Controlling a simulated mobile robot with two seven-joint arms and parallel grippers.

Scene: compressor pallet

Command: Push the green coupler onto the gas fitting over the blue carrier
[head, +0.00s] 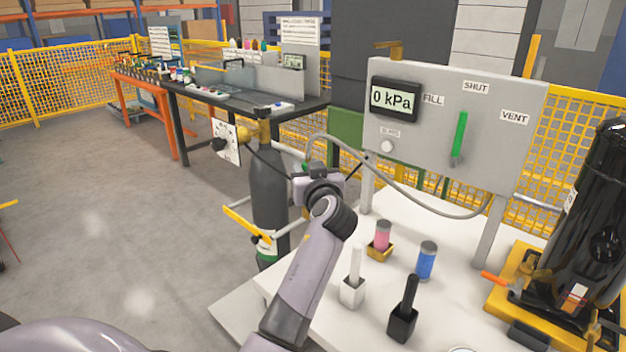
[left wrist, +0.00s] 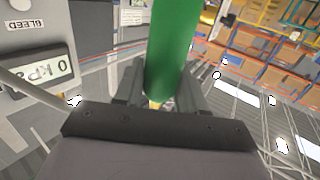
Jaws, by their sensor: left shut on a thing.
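My left gripper (head: 318,178) is in front of the panel's left edge, beside the dark gas cylinder. In the left wrist view its two fingers (left wrist: 160,100) are shut around the green coupler (left wrist: 172,45), a long green cylinder. The coupler is hidden behind my wrist in the head view. A grey hose (head: 400,190) arcs from near the gripper to the panel's lower right. A blue cylinder (head: 427,262) stands on the white table, apart from the gripper; I cannot tell whether it is the blue carrier. I cannot pick out the gas fitting. My right gripper is not in view.
The grey panel (head: 420,150) has a gauge reading 0 kPa (head: 390,98) and a green lever (head: 459,135). The white table (head: 330,318) bears a pink cylinder (head: 382,236) and white and black handled blocks. The gas cylinder (head: 270,190) stands left; a black tank (head: 590,230) right.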

